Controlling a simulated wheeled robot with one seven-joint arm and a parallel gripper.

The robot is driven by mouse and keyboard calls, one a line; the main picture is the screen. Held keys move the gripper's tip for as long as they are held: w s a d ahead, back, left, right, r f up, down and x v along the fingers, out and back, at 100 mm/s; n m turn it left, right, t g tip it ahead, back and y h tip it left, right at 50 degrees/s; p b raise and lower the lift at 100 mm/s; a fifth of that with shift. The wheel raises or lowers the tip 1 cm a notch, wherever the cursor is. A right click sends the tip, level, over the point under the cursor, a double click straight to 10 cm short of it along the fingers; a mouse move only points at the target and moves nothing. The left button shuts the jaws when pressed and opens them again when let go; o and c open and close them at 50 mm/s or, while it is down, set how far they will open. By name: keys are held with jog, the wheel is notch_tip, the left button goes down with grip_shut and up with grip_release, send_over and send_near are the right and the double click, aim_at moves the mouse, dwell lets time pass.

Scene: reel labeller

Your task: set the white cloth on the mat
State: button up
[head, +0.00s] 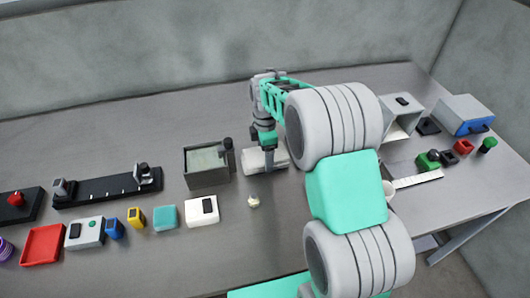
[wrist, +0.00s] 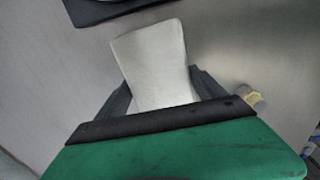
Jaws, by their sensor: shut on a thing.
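The white cloth (head: 253,162) looks like a folded pale roll, beside the dark open-topped box in the head view. My gripper (head: 268,160) is shut on it. In the wrist view the cloth (wrist: 150,55) lies between the two dark fingers of my gripper (wrist: 161,84) and sticks out beyond them. I cannot tell if the cloth touches the table. I cannot pick out the mat with certainty; a small flat black square (head: 428,127) lies at the right, and my arm hides part of the table.
The dark open-topped box (head: 206,180) stands just left of the cloth. A small pale knob-like thing (head: 253,201) and a white block (head: 202,211) are nearer the front. A dark-edged slab (wrist: 100,10) shows at the wrist view's top. Bare table lies behind the box.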

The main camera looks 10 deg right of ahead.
jog(key=shift+f, duration=0.1)
jog(key=o, duration=1.4)
jog(key=shift+c, duration=0.2)
jog(key=shift+r, duration=0.55)
notch_tip(320, 180, up, 11)
jog(key=b, duration=0.1)
jog(key=s+f+m+t, duration=0.1)
jog(key=s+m+t, duration=0.2)
jog(key=s+m, duration=1.4)
jog(key=s, duration=0.4)
jog(key=shift+s+a+f+m, duration=0.15)
jog(key=shift+a+m, duration=0.05)
jog(key=shift+m, duration=0.2)
